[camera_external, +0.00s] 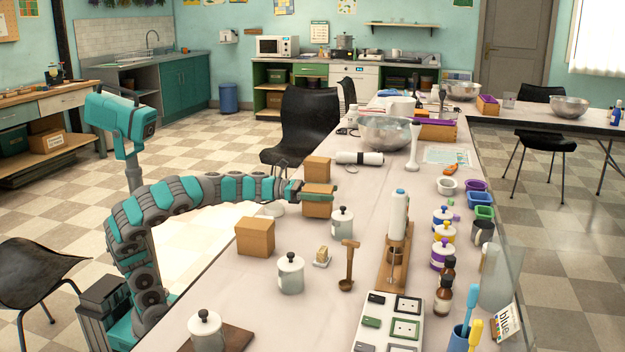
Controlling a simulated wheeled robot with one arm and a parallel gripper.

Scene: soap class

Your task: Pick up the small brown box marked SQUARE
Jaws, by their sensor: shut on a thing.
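My gripper (322,193) reaches out over the near-left part of the long table and is shut on a small brown box (317,207). The jaws lie across the upper part of this box. A second small brown box (317,168) stands just behind it. A larger brown box (255,236) stands closer to the camera, to the left. I cannot read a SQUARE marking on any of them from here. Whether the held box is clear of the tabletop cannot be told.
White lidded jars stand close by, one right of the held box (342,221) and one in front (290,273). A butter-like block (322,256), a wooden ladle (348,265) and a wooden stand (396,258) are nearby. A rolled white item (359,158) lies behind.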

